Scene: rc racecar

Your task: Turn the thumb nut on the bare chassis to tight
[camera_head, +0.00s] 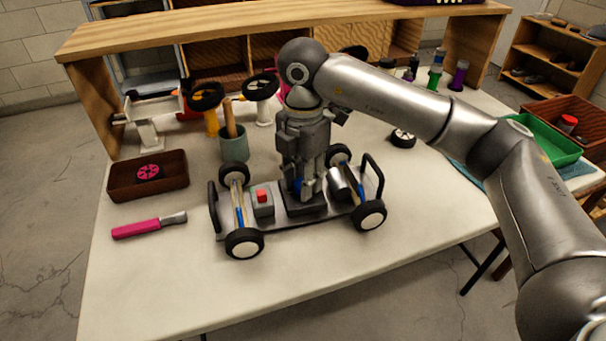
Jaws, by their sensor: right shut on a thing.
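The bare chassis (275,218) stands on its wheels in the middle of the white table. It is a grey plate with two axles, a black handle at each end, a grey box with a red button (262,200) and a silver cylinder. My right gripper (305,188) points straight down over the plate's middle, above a dark block. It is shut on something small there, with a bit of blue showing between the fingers. The thumb nut itself is mostly hidden by the fingers, so its turn cannot be seen. My left gripper is out of view.
A brown tray (118,190) with a pink wheel and a pink-handled tool (148,227) lie at left. A green cup (235,149) stands behind the chassis. A green tray (545,148) is at right. The table front is clear.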

